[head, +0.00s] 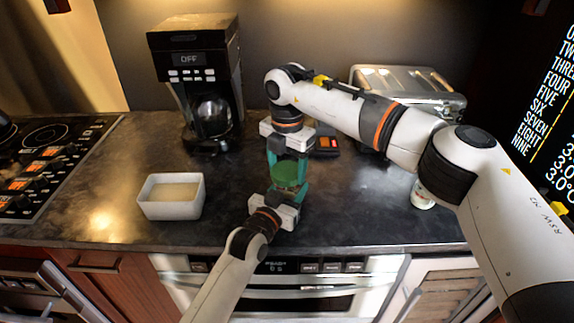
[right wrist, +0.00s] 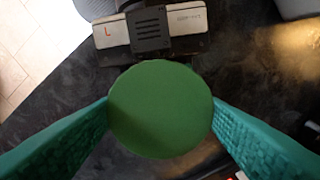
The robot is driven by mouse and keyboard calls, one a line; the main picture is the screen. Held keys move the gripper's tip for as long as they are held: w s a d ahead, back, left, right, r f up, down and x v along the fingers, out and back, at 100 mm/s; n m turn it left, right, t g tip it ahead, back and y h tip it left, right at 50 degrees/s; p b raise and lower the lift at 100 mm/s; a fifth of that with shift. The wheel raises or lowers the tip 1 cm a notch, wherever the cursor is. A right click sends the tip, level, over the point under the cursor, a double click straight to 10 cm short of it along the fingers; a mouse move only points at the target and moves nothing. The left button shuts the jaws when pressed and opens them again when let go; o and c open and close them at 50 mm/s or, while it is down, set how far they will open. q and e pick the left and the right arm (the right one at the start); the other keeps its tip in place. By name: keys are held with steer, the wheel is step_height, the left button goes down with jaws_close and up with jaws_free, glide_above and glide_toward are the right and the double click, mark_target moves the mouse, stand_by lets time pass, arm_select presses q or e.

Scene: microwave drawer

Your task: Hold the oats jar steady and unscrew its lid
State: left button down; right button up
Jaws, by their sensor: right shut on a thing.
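The oats jar shows mainly as its round green lid (head: 287,174), in the middle of the counter. The lid fills the centre of the right wrist view (right wrist: 160,108), seen from straight above. My right gripper (head: 288,168) points down from above and is shut on the lid, one teal finger on each side. My left gripper (head: 286,190) reaches in from the front, low at the jar, its teal fingers to either side. Its body shows in the right wrist view, marked L. The jar body is mostly hidden, so the left grip's closure is unclear.
A white square bowl (head: 171,199) stands left of the jar. A coffee maker (head: 200,85) is behind left, a toaster (head: 430,88) behind right. A small dark device (head: 327,145) sits behind the jar. A white container (head: 422,197) stands right, partly behind my right arm.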

arm_select(q)
steer(key=shift+f, duration=0.1)
arm_select(e)
steer(key=n, duration=0.6)
steer(key=shift+n, duration=0.3)
steer(key=n, duration=1.2)
steer(key=shift+n, duration=0.3)
steer(key=n, duration=0.6)
steer(key=shift+r, duration=0.1)
steer(key=n, duration=0.8)
steer(key=shift+s+n, duration=0.1)
steer(key=shift+n, duration=0.2)
steer(key=n, duration=0.9)
steer(key=shift+n, duration=0.3)
